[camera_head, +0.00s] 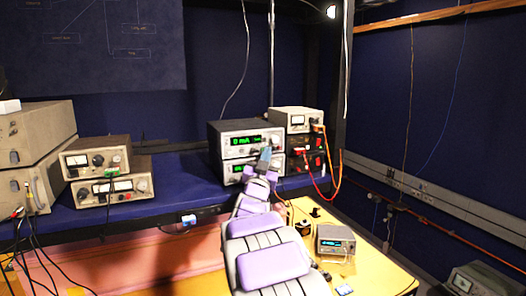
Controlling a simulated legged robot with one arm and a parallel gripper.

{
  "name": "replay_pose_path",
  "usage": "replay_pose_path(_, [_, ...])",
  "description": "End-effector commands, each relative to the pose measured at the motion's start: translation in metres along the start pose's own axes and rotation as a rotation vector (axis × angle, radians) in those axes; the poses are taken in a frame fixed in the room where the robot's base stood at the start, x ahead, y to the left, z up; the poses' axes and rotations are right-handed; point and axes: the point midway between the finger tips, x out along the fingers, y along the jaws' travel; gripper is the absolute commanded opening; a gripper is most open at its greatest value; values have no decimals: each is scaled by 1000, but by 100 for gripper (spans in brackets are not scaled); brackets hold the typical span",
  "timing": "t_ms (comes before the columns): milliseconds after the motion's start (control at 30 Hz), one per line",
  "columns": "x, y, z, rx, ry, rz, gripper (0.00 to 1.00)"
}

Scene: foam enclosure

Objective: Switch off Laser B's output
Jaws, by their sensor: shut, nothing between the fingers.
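A stack of two grey instruments stands on the blue shelf. The upper instrument (223,147) has a lit green display that seems to read "0 mA". The lower instrument (226,172) also has a green display, partly hidden by my gripper and too small to read. No label naming Laser B is legible, so I cannot tell which unit it is. My purple and grey arm reaches up from the bottom of the view. My gripper (265,154) is shut and empty, in front of the right part of this stack. I cannot tell whether it touches a panel.
A small instrument (335,240) stands on the yellow table (375,272). More meters (97,158) stand at left. The blue shelf (182,180) is clear between.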

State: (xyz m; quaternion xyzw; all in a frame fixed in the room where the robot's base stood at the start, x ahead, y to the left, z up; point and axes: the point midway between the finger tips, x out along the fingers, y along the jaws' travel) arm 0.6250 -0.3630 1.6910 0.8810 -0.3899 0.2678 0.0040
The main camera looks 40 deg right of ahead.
Motion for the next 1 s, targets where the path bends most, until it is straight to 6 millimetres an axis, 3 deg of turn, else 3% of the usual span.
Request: replay_pose_path(1000, [6,-6,3,0,-1,0,0])
